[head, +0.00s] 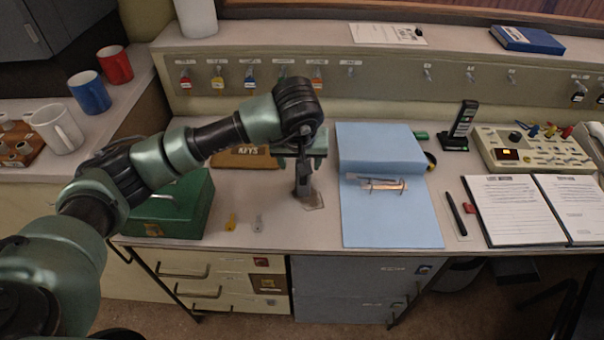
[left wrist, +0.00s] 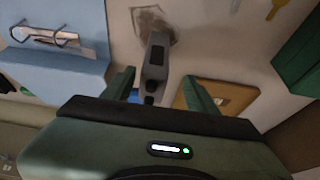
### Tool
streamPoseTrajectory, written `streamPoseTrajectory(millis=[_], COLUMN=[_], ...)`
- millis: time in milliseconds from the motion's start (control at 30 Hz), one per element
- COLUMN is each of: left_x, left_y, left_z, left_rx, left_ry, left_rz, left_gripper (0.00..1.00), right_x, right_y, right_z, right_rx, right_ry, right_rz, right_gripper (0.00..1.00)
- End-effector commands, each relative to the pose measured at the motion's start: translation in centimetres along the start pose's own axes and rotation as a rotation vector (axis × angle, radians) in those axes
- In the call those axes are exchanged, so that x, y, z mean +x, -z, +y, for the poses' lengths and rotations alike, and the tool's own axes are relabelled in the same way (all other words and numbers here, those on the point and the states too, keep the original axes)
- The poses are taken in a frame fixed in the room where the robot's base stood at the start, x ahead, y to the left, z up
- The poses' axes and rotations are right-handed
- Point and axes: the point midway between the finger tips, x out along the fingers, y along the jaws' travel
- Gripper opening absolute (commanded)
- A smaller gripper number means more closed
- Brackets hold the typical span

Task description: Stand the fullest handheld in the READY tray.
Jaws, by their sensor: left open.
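A dark grey handheld (head: 303,187) is upright below my left gripper (head: 300,158) at the middle of the desk. In the left wrist view the grey handheld (left wrist: 157,58) shows between the open fingers of my left gripper (left wrist: 160,92), with no clear contact. I cannot tell whether its foot touches the desk. Another black handheld (head: 461,120) stands in a dark base at the back right, with a pale strip and small green marks on its face. Their charge levels are not readable. I cannot make out a READY tray. My right gripper is out of view.
A green box (head: 172,207) stands left of the gripper, and a KEYS board (head: 243,158) lies behind. A blue folder with a clip (head: 390,222) lies right. Two key tags lie at the front edge. An open binder (head: 515,210) and a control panel (head: 530,150) fill the right.

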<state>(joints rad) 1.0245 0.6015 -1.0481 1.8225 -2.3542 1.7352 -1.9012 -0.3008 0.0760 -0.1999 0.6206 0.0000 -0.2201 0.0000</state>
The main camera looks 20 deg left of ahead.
Motion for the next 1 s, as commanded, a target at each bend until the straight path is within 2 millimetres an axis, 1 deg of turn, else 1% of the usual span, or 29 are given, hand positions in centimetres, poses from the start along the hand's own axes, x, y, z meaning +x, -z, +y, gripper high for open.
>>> streamPoseTrajectory(millis=[133, 267, 300, 400, 500, 700, 767, 800, 867, 900, 933, 1000], left_x=[1.6, 3.6, 4.3, 5.4, 5.9, 5.9, 5.9, 5.9, 5.9, 5.9, 5.9, 5.9], left_y=[0.1, 0.3, 0.3, 0.3, 0.3, 0.4, 0.4, 0.4, 0.4, 0.4, 0.4, 0.4], left_z=[0.3, 0.9, 0.8, 0.8, 0.8, 0.8, 0.8, 0.8, 0.8, 0.8, 0.8, 0.8], left_rx=[0.0, -0.001, -0.002, -0.001, -0.001, 0.0, 0.0, 0.0, 0.0, 0.0, 0.0, 0.0], left_ry=[-0.001, -0.001, 0.001, 0.0, -0.001, -0.001, -0.001, -0.001, -0.001, -0.001, -0.001, -0.001], left_rz=[-0.004, -0.005, -0.006, -0.003, -0.001, 0.0, 0.0, 0.0, 0.0, 0.0, 0.0, 0.0], left_gripper=[0.58, 0.58, 0.58, 0.58, 0.58, 0.58, 0.41, 0.3, 0.14, 0.03, 0.0, 0.0], right_x=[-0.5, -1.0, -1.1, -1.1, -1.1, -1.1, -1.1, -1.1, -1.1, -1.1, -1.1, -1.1], right_y=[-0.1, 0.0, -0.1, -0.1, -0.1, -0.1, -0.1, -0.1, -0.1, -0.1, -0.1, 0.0], right_z=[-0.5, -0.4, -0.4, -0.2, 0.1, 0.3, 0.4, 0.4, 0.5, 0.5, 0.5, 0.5], right_rx=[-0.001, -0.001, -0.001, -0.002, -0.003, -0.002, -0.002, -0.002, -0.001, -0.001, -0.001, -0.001], right_ry=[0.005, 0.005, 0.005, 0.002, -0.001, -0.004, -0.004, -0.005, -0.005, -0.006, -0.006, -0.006], right_rz=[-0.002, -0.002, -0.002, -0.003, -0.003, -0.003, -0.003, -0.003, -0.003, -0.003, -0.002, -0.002], right_gripper=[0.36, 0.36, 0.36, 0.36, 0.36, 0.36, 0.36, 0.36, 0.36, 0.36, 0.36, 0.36])
